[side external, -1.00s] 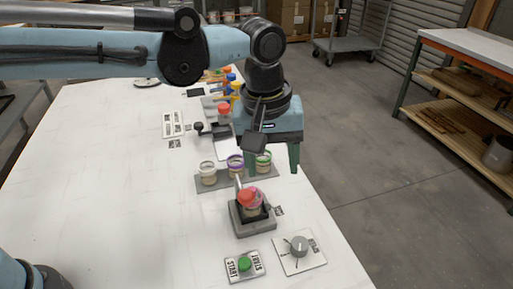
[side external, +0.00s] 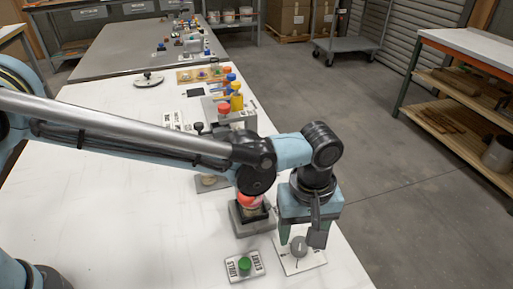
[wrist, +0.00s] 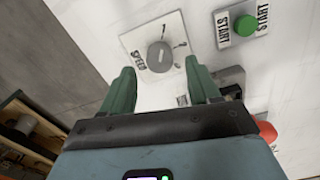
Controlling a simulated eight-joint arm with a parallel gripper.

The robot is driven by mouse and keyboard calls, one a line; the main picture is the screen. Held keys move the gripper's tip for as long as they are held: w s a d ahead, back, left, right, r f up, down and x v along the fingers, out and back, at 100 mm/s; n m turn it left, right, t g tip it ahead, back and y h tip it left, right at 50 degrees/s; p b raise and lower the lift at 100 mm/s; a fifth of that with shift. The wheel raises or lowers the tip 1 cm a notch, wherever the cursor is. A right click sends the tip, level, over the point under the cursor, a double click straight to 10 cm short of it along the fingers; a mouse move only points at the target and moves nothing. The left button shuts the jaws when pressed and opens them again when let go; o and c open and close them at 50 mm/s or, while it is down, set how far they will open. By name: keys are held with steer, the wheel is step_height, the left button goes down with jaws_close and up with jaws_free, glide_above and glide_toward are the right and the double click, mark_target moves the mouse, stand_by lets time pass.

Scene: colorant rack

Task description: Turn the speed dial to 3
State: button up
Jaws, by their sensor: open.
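The speed dial (side external: 298,247) is a grey round knob on a white plate (side external: 303,267) at the table's front right. In the wrist view the dial (wrist: 160,57) shows a pale pointer line on its top, with SPEED and number marks on the plate around it. I cannot tell clearly which number the line points at. My gripper (side external: 300,237) is open and points down close to the dial. In the wrist view its green fingers (wrist: 160,68) stand apart, one toward each side of the dial, with nothing between them shut on.
A START plate with a green button (side external: 245,264) lies left of the dial and shows in the wrist view (wrist: 246,25). A grey holder (side external: 240,226) with a red-topped container stands just behind. The table's right edge is close to the dial plate.

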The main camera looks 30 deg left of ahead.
mark_target(300, 246)
steer(key=shift+f, duration=1.5)
steer(key=c, duration=1)
steer(key=shift+c, duration=0.2)
